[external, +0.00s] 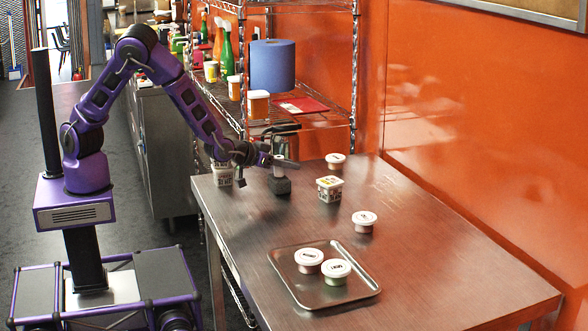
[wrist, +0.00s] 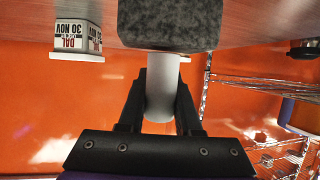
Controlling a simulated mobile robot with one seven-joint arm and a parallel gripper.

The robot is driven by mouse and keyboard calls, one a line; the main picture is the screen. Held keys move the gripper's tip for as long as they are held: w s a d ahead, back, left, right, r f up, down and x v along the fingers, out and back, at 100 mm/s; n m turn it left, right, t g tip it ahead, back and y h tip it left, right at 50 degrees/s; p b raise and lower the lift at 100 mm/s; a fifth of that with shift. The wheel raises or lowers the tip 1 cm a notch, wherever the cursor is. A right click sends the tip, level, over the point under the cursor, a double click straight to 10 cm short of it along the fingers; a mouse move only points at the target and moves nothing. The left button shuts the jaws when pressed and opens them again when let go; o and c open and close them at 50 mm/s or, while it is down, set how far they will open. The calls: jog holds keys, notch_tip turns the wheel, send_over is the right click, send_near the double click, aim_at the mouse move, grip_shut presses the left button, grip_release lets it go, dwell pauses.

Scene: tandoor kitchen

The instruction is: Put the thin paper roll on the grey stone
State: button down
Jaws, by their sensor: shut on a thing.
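The thin paper roll (wrist: 161,98) is a pale cylinder between the two black fingers of my gripper (wrist: 163,80), which is shut on it. In the external view the roll (external: 279,171) stands about upright under my gripper (external: 283,162), partly hidden by it. The grey stone (wrist: 170,22) is a dark speckled block on the metal table; it also shows in the external view (external: 281,187). The roll is right over the stone, its end at or very near the stone's face. I cannot tell whether they touch.
A labelled tub (wrist: 78,38) is beside the stone; tubs stand left (external: 222,173) and right (external: 329,189) of it. Lidded cups (external: 364,221) (external: 335,160) stand farther right. A tray (external: 292,284) holds two cups and a rod. A wire shelf (external: 318,121) rises behind.

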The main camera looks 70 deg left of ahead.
jog(key=shift+f, duration=0.1)
jog(key=shift+f, duration=0.2)
jog(key=c, duration=0.6)
grip_release()
jog(key=shift+r, duration=0.1)
jog(key=shift+r, duration=0.2)
jog(key=p+v, duration=0.2)
jog(key=v, duration=1)
jog(key=shift+w+d+f, duration=0.1)
